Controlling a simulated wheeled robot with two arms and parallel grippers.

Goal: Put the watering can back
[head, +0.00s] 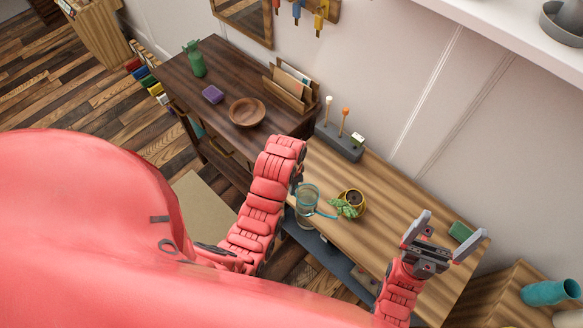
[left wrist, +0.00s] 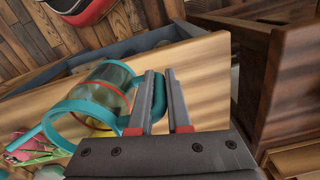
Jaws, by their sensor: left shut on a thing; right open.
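The watering can (head: 307,196) has a clear body with teal rims and a thin teal spout pointing right. My left gripper (head: 297,182) is at its left side, partly hidden behind my arm. In the left wrist view the fingers (left wrist: 168,85) are shut on the teal handle of the can (left wrist: 113,76). The can is at the front edge of the light wooden bench (head: 395,226); whether it touches the bench I cannot tell. My right gripper (head: 431,239) is open and empty above the bench's right part.
A grey tool block (head: 340,142) is behind, and a green box (head: 461,232) is near my right gripper. A dark table (head: 218,85) adjoins at left. Bare bench lies between plant and right gripper.

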